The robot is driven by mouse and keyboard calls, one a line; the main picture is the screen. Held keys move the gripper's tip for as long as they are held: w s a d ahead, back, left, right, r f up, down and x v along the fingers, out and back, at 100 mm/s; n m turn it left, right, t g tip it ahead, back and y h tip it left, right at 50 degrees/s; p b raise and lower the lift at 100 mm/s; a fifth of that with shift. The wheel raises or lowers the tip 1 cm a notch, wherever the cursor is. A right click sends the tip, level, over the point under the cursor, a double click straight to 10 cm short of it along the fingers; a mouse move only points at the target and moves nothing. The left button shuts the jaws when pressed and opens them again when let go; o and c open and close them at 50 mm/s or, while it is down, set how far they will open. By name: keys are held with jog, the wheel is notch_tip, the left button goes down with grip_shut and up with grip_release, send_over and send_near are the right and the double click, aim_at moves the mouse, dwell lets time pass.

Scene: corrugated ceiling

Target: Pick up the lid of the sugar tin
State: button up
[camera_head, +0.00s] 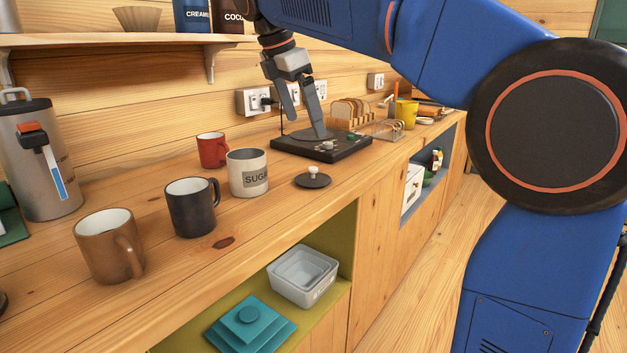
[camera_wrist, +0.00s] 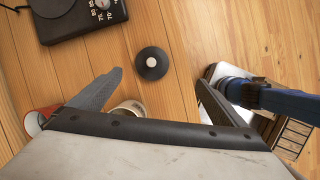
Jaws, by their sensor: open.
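The lid (camera_head: 313,181) is a dark round disc with a pale knob, lying flat on the wooden counter just right of the sugar tin. The sugar tin (camera_head: 248,172) is cream, labelled SUGAR, and stands upright without a lid. My gripper (camera_head: 306,124) is open and empty, pointing down above the counter, in front of the black hot plate in the head view. In the wrist view the lid (camera_wrist: 152,63) shows knob up, beyond and between my fingertips (camera_wrist: 160,78). The tin (camera_wrist: 130,108) is partly hidden by my gripper there.
A black hot plate (camera_head: 345,150) lies behind the lid. A red mug (camera_head: 212,150), dark mug (camera_head: 190,208) and brown mug (camera_head: 105,250) stand to the left. A toast rack (camera_head: 388,129) is farther back. The counter's front edge is close to the lid.

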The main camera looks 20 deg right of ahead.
aim_at(313, 167)
jog(key=shift+n, duration=0.8)
jog(key=x, duration=0.5)
jog(key=w+a+x, duration=0.1)
jog(key=x, duration=0.4)
jog(key=w+x, duration=0.1)
jog(key=x, duration=0.4)
jog(key=shift+a+f, duration=0.1)
jog(key=shift+f, duration=0.2)
jog(key=shift+c, duration=0.7)
jog(key=c, duration=1)
